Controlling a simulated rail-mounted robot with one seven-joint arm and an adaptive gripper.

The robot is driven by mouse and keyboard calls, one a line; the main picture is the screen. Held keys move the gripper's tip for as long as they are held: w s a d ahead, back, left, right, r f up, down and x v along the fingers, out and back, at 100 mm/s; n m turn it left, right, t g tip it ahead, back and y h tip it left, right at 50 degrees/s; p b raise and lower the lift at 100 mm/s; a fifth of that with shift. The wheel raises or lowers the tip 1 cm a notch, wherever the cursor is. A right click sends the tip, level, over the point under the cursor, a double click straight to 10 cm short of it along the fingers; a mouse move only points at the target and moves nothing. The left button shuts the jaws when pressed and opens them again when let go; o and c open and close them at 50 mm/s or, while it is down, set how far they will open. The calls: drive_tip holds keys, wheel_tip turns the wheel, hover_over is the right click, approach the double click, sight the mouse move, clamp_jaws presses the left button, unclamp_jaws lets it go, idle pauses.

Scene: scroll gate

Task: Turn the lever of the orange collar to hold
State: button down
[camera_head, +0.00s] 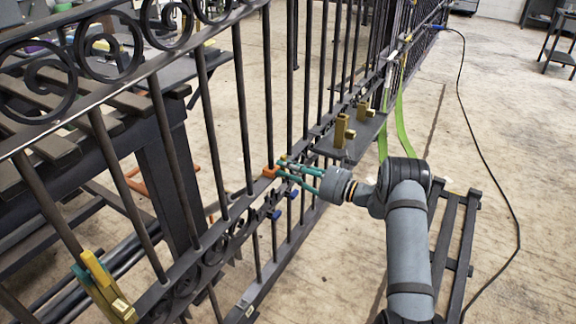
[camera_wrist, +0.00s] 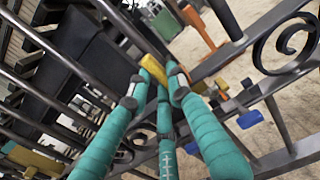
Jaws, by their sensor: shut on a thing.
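The orange collar (camera_head: 268,172) sits on the gate's middle rail, right at my fingertips in the head view. My gripper (camera_head: 285,169), with teal fingers, reaches to it from the right. In the wrist view, my gripper (camera_wrist: 162,82) is closed around a yellow-orange lever (camera_wrist: 142,58) that runs up and left from the fingertips. The fingers hide much of the collar, and I cannot read any hold mark or the lever's exact setting.
Dark gate bars (camera_head: 243,110) and scrollwork surround the fingers. Blue knobs (camera_head: 275,214) hang just below the rail. Brass blocks (camera_head: 344,130) stand on a shelf to the right. A brass-and-teal clamp (camera_head: 104,285) sits at lower left. A dark bench (camera_head: 165,150) stands behind the gate.

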drive_tip(key=shift+d+f, duration=0.1)
drive_tip(key=c, duration=1.5)
unclamp_jaws()
drive_tip(key=shift+c, duration=0.2)
drive_tip(key=v, duration=1.2)
drive_tip(key=x, duration=1.2)
